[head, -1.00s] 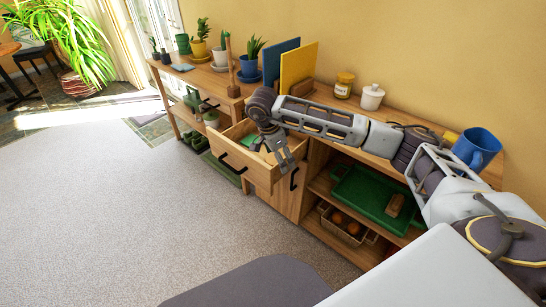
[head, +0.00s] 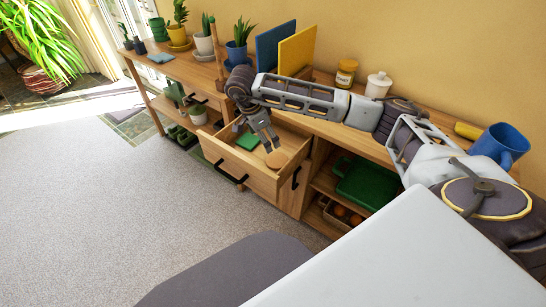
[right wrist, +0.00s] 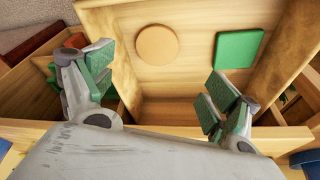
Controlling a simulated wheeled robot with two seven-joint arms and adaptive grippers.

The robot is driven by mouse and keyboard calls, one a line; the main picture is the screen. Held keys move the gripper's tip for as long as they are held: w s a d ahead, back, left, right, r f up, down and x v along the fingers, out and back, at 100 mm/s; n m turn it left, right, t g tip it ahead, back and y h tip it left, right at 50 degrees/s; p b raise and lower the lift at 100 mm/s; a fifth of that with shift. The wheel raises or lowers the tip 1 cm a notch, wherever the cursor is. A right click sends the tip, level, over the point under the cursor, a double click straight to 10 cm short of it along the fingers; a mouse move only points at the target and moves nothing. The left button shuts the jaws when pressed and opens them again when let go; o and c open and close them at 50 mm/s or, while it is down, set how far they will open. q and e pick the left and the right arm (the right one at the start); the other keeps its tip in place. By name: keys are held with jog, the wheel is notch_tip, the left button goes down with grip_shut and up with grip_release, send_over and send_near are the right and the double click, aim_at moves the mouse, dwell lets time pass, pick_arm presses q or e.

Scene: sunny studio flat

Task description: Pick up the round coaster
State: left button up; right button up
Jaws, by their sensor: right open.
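The round coaster (head: 276,159) is a light orange-brown disc lying flat in the open wooden drawer (head: 240,172). It also shows whole in the right wrist view (right wrist: 157,44), beyond the fingertips and between them sideways. A green square coaster (right wrist: 239,49) lies beside it in the drawer, apart from it. My right gripper (head: 268,144) hangs over the drawer with its fingers pointing down towards the round coaster. In the right wrist view my right gripper (right wrist: 158,88) is open, with nothing between its fingers. My left gripper is not in view.
The drawer walls rise around the coasters. On the sideboard top stand potted plants, blue and yellow boards (head: 297,50), a jar (head: 346,72), a white pot (head: 378,85) and a blue mug (head: 499,145). A green tray (head: 366,184) sits on a shelf to the right.

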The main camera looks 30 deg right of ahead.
jog(key=shift+r, duration=0.1)
dwell(0.3)
jog(key=b, duration=0.1)
send_over(271, 162)
jog(key=f, duration=0.7)
jog(key=shift+w+a, duration=0.15)
jog(key=shift+a, duration=0.05)
jog(key=shift+d+f, duration=0.1)
jog(key=shift+f, duration=0.25)
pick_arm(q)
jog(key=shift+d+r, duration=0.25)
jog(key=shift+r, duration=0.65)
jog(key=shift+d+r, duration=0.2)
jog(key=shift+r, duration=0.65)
pick_arm(e)
jog(key=shift+d+f, duration=0.1)
jog(key=shift+f, duration=0.2)
